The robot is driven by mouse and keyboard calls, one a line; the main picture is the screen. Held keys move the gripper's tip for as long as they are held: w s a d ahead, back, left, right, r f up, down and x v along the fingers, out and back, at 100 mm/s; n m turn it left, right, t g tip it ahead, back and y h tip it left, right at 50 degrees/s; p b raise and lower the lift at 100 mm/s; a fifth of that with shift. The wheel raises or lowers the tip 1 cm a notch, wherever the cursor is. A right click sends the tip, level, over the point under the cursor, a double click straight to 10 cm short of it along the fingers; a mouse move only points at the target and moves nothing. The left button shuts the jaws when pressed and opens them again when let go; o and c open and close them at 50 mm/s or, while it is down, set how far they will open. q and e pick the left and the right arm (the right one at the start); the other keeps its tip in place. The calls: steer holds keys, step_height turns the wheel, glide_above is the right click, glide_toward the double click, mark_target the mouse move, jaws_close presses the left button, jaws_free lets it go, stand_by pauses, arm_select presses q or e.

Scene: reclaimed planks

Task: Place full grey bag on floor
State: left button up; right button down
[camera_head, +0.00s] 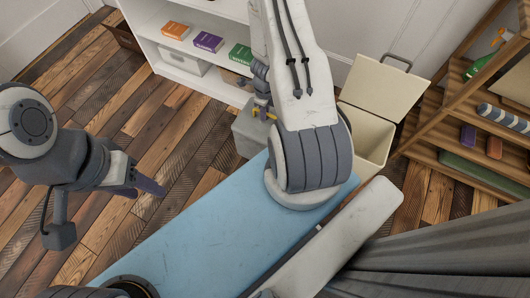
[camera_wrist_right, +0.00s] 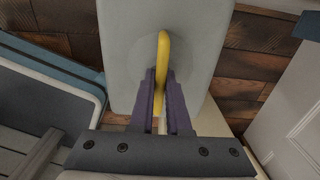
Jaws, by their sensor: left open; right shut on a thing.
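The grey bag (camera_head: 247,135) hangs beyond my blue base, partly hidden by my right arm. In the right wrist view the bag (camera_wrist_right: 124,45) fills the upper middle, with a yellow handle (camera_wrist_right: 162,52) on its top. My right gripper (camera_head: 264,110) is shut on that handle. In the right wrist view its purple fingers (camera_wrist_right: 161,95) pinch the handle from both sides. The bag's underside is hidden, so I cannot tell whether it touches the floor. My left gripper (camera_head: 148,187) is open and empty over the floor (camera_head: 110,150) at the left.
A cream bin (camera_head: 376,143) with its lid up stands just right of the bag. A white shelf (camera_head: 215,85) with small boxes stands behind. A wooden rack (camera_head: 425,125) with goods stands at the right. The plank floor at the left is clear.

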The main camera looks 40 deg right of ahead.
step_height(320, 180, down, 10)
steer(key=b, duration=1)
steer(key=shift+f, duration=0.15)
steer(key=c, duration=0.9)
jaws_free()
